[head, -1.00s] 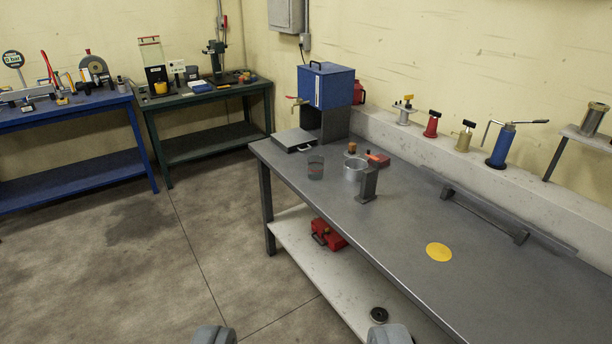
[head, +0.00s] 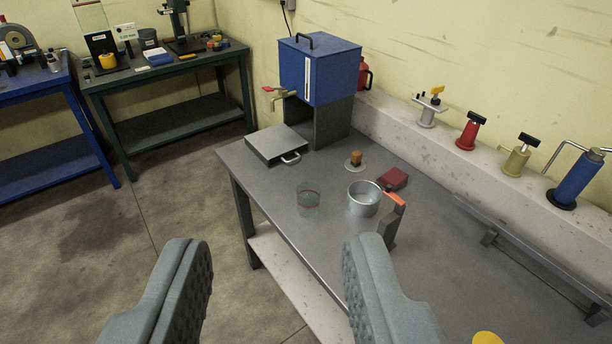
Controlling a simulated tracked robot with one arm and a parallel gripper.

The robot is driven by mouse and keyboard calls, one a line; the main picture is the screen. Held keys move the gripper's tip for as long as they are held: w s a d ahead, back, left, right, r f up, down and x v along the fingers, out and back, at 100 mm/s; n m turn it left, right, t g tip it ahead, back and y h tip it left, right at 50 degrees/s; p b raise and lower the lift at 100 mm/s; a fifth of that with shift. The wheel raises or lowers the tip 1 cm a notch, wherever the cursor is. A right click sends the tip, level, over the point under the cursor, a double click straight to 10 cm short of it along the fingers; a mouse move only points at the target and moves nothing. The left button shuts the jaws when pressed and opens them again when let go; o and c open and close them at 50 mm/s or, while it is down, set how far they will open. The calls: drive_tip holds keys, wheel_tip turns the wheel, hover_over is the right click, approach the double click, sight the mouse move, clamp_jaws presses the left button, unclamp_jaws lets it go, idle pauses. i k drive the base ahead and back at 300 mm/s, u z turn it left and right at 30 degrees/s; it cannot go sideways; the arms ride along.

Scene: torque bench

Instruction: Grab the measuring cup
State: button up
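The measuring cup (head: 308,201) looks like a clear, see-through cup with reddish and dark markings. It stands upright on the grey metal bench (head: 262,190), near its left edge. My gripper (head: 268,245) shows its two grey padded fingers at the bottom of the head view. They are wide apart with nothing between them. The fingers are in front of the cup and apart from it; the cup appears above the gap, toward the right finger.
A red block (head: 393,179), a small orange-topped piece (head: 355,159), a flat grey box (head: 276,146) and a blue tank (head: 318,72) are behind. Open floor lies left.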

sight(309, 193)
drive_tip(key=z, duration=0.05)
drive_tip(key=i, duration=1)
drive_tip(key=z, duration=0.05)
